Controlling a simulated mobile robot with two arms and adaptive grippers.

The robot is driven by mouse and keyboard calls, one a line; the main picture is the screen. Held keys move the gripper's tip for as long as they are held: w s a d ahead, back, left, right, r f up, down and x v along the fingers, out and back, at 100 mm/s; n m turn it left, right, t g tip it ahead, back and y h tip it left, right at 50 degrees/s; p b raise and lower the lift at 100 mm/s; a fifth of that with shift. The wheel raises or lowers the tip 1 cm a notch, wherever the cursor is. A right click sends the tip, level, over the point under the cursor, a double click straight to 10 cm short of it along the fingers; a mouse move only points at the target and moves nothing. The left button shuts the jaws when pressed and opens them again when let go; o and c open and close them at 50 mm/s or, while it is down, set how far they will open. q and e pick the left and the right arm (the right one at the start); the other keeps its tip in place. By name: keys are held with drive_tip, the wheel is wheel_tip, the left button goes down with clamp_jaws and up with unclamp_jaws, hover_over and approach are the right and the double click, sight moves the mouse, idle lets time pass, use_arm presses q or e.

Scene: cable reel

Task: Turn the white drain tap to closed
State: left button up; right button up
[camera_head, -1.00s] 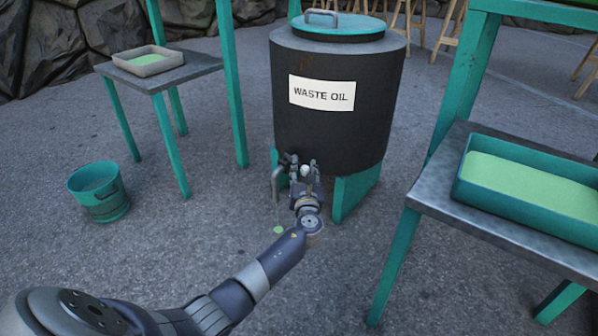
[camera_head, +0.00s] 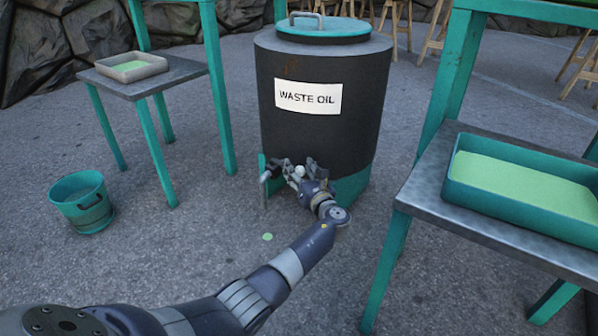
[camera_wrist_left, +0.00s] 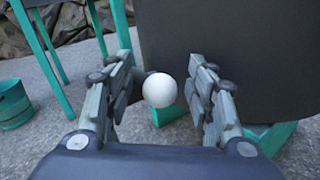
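The black waste oil drum (camera_head: 325,128) stands on teal supports. Its drain tap has a grey bent pipe (camera_head: 264,188) low on the front and a white ball knob (camera_head: 300,171). My left gripper (camera_head: 298,166) reaches to the tap from the lower right, with its fingers around the knob. In the left wrist view the white knob (camera_wrist_left: 160,90) sits between the two open fingers, with a gap on each side. The tap's lever behind the knob is mostly hidden. My right gripper is in neither view.
A small green spot (camera_head: 267,237) lies on the floor below the pipe. A teal bucket (camera_head: 82,201) stands at left. A low table (camera_head: 188,70) bears a grey tray (camera_head: 132,68). At right, a metal-topped table (camera_head: 425,190) bears a teal tray (camera_head: 462,190) of green liquid.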

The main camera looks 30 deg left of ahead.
use_arm(q)
drive_tip(key=shift+s+f, duration=0.15)
drive_tip(key=v, duration=0.7)
drive_tip(key=shift+d, duration=0.2)
drive_tip(key=shift+s, duration=0.1)
idle(0.4)
